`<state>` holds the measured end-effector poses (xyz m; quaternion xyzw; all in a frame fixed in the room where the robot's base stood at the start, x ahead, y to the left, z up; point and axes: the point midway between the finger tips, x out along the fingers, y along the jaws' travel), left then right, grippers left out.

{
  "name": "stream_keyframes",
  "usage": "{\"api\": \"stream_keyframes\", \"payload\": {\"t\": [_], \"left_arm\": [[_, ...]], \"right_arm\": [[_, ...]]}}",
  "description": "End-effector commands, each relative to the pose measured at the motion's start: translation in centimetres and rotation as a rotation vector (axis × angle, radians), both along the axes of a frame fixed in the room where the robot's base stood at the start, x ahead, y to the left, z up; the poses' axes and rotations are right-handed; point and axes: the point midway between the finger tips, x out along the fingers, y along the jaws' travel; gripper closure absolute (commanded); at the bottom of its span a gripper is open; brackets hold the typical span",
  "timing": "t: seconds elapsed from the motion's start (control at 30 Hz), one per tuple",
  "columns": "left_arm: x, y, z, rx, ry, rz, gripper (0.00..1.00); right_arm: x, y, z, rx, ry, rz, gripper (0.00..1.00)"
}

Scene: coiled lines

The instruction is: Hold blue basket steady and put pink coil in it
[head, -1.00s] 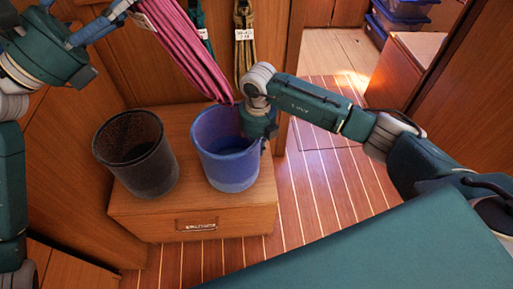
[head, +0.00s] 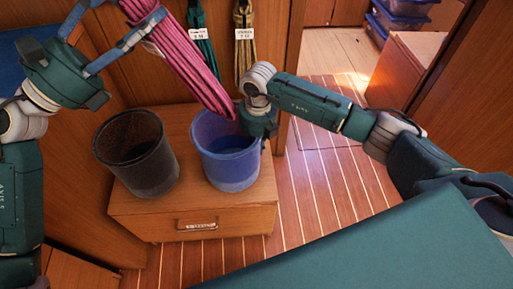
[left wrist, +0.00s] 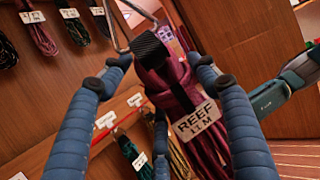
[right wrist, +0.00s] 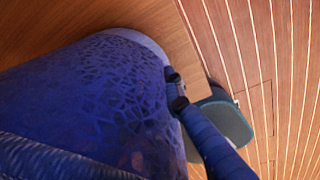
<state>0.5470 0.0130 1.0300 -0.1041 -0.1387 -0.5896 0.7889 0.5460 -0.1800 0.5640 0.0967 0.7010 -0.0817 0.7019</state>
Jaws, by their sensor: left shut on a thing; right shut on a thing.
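The pink coil (head: 185,65) hangs in a long bundle from my left gripper (head: 128,8), which is shut on it. Its lower end overlaps the back rim of the blue basket (head: 225,170) in the head view. In the left wrist view the coil (left wrist: 178,95) shows a black wrap and a "REEF 11 M" label between the fingers. The blue basket stands upright on a wooden chest. My right gripper (head: 259,128) is shut on the basket's right rim.
A black basket (head: 137,165) stands left of the blue one on the wooden chest (head: 190,215). A teal coil (head: 203,45) and a tan coil (head: 244,45) hang on the wall behind. More coils hang in the left wrist view.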

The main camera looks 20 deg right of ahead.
Motion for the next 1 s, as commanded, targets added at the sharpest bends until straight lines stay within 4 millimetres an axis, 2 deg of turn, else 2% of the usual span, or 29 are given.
{"api": "stream_keyframes", "payload": {"t": [1.0], "left_arm": [[0.0,0.0,-6.6,-0.004,0.000,0.000,0.97]], "right_arm": [[0.0,0.0,0.1,0.001,-0.001,0.000,1.00]]}}
